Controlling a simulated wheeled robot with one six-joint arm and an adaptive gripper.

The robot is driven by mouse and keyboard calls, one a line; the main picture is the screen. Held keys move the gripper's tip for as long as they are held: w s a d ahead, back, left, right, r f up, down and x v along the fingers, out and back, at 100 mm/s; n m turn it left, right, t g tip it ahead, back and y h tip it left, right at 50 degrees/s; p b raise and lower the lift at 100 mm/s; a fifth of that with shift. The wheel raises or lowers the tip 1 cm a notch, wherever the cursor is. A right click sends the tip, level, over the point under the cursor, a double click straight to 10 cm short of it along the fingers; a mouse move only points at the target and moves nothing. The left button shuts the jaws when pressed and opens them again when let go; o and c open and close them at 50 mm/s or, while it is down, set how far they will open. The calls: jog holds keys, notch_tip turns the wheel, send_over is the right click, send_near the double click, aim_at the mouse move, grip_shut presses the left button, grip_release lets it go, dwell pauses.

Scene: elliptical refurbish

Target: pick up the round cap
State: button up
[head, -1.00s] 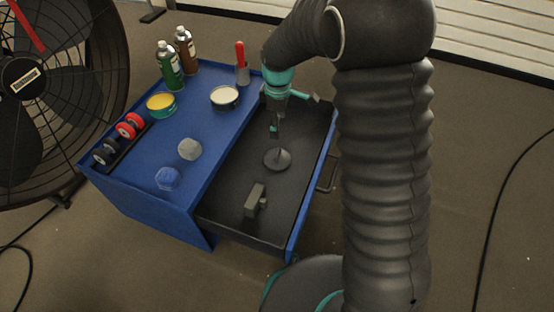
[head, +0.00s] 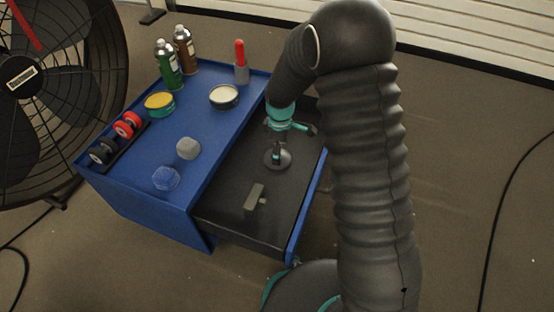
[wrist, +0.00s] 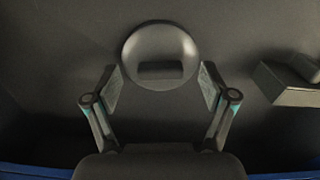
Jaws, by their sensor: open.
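The round cap (head: 285,161) is a dark grey disc with a raised grip, lying flat in the open drawer. In the wrist view the round cap (wrist: 160,45) is at the top centre, with a dark bar-like grip across its middle. My gripper (head: 277,158) is over the cap, pointing down. In the wrist view my gripper (wrist: 160,88) is open, with one finger on each side of the cap's lower part. I cannot tell whether the fingers touch the cap. Nothing is held.
A grey block-shaped part (head: 255,197) lies nearer in the black drawer (head: 228,213); it also shows in the wrist view (wrist: 290,85). The blue cart top (head: 205,130) holds cans, tins, wheels and cloth-like lumps. A large fan (head: 60,90) stands at left.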

jog(key=shift+f, duration=0.7)
jog(key=shift+c, duration=0.2)
jog(key=c, duration=1.1)
jog(key=shift+r, duration=0.1)
